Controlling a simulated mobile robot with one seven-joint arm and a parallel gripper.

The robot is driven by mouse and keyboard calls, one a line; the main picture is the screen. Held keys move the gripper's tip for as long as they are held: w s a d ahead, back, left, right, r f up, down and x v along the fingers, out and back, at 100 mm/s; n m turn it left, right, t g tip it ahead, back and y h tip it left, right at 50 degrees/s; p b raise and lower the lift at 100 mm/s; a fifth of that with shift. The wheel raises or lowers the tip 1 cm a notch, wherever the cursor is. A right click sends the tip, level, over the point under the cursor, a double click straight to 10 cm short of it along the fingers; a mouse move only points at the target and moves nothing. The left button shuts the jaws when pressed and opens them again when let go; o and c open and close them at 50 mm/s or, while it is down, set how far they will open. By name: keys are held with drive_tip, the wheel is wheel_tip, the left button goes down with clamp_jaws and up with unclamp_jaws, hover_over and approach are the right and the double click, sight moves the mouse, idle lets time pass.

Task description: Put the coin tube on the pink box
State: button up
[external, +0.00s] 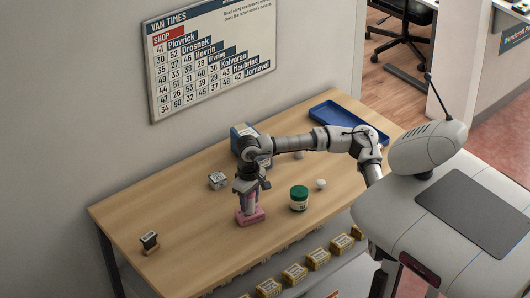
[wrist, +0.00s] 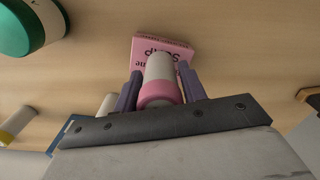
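The coin tube (wrist: 159,70) is a pale cylinder with a pink end. In the wrist view it lies between the two purple fingers of my gripper (wrist: 160,80), which appear closed against its sides. The pink box (wrist: 142,46), with dark lettering, is just beyond the tube's far end. In the external view my gripper (external: 250,202) points down right over the pink box (external: 250,218) on the counter. The tube is mostly hidden by the fingers there. I cannot tell whether its lower end touches the box top.
A green jar (external: 299,199) and a white round item (external: 320,184) stand to the right on the counter (external: 190,245). A small black-and-white box (external: 218,180) is behind left. A stamp (external: 149,241) is far left. A blue box (external: 237,145) and blue tray (external: 318,113) are at the back.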

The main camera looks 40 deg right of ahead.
drive_tip(key=o, duration=0.3)
drive_tip(key=shift+r, duration=0.15)
wheel_tip(320, 180, up, 12)
drive_tip(key=shift+r+b, duration=0.1)
drive_tip(key=shift+b, duration=0.4)
